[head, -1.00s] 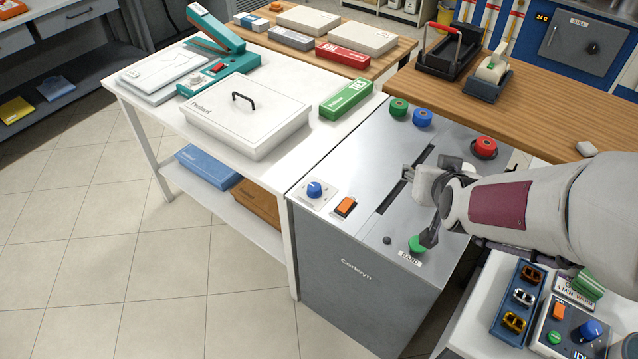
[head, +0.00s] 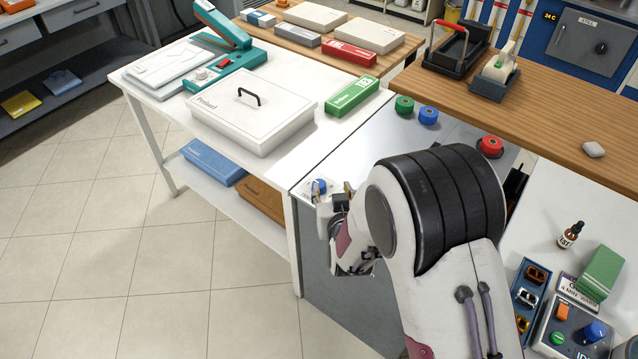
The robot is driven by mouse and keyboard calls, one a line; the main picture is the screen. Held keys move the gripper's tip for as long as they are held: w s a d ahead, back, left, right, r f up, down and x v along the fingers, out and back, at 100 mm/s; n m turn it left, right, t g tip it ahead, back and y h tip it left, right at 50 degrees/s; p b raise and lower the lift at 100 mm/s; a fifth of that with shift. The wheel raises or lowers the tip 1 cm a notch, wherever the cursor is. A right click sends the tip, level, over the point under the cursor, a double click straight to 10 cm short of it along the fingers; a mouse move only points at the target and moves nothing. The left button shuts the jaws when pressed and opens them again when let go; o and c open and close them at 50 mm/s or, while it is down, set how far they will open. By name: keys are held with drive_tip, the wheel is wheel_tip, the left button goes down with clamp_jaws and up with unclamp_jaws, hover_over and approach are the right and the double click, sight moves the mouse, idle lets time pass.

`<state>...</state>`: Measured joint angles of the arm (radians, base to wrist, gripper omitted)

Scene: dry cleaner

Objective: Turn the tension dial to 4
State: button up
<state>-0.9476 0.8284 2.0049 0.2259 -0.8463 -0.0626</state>
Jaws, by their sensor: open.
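The blue dial (head: 319,185) sits at the left front corner of the grey machine's top (head: 365,145). Only part of the dial shows. I cannot read its scale or setting. My gripper (head: 333,190) is open at the dial, with its fingertips close to the knob. I cannot tell whether the fingers are around the dial or only beside it, nor whether they touch it.
Green (head: 404,105), blue (head: 428,115) and red (head: 490,146) round pieces stand at the machine's back edge. A white lidded box (head: 250,120) and a green box (head: 352,96) lie on the white table to the left. A dropper bottle (head: 568,236) stands at right.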

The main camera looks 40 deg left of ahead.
drive_tip(key=shift+s+a+f, duration=0.85)
drive_tip(key=shift+a+f, duration=0.05)
drive_tip(key=shift+f, duration=0.15)
drive_tip(key=shift+w+a+f, duration=0.1)
drive_tip(key=shift+w, duration=0.05)
drive_tip(key=shift+x, duration=3.65)
drive_tip(key=c, duration=1.1)
